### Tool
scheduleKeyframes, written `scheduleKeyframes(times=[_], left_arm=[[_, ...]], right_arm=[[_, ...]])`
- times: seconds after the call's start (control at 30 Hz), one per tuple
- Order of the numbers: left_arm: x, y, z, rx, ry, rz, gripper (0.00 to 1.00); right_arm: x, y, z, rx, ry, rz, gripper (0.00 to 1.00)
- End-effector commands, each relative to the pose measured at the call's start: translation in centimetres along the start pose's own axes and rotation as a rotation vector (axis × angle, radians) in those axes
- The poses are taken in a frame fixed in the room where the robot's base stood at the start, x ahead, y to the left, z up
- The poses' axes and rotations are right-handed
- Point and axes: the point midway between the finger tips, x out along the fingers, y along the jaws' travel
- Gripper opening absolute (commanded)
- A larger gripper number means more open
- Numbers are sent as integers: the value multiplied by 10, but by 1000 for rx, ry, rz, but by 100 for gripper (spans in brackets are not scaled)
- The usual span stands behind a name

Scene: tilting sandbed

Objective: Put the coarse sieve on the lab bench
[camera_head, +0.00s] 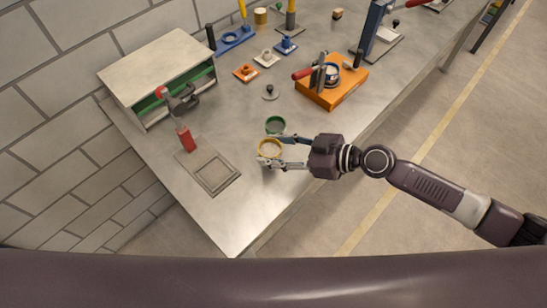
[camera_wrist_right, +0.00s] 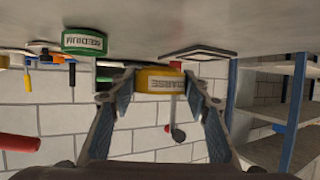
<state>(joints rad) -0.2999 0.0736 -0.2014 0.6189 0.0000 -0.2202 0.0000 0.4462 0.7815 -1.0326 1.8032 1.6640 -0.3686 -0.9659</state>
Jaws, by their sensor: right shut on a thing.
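The coarse sieve, a yellow ring (camera_head: 261,152), is between the fingertips of my right gripper (camera_head: 271,151). In the right wrist view, the sieve's label (camera_wrist_right: 159,84) reads upside down between the fingers. My right gripper is shut on it, with one finger on each side. The sieve is upright and at or just above the lab bench (camera_head: 238,205); I cannot tell whether it touches. The green medium sieve (camera_head: 275,123) stands just behind it, and shows in the wrist view (camera_wrist_right: 85,42). My left gripper is not in view.
A square grey tray (camera_head: 224,185) lies left of the sieve, beside a red-handled tool (camera_head: 187,140). A shelf box (camera_head: 158,65) stands against the wall. An orange block with a clamp (camera_head: 335,97) and several small knobbed pieces are farther back. The bench's front corner is bare.

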Motion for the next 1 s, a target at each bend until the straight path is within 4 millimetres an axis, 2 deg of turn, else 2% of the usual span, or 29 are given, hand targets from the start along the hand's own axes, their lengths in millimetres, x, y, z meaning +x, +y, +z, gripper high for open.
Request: scheduleKeyframes(times=[0.33, 0.63, 0.93, 0.97, 1.0], left_arm=[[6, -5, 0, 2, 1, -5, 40], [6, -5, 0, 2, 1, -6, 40], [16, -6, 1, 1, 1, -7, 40], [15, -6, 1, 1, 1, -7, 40], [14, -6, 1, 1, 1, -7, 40]], right_arm=[[16, 0, 39, 3, 0, 0, 19], [17, 0, 40, 0, 1, 0, 19], [19, 0, 47, -1, 0, -1, 19], [19, 0, 46, -1, 0, -1, 46], [19, 0, 46, -1, -1, -1, 50]])
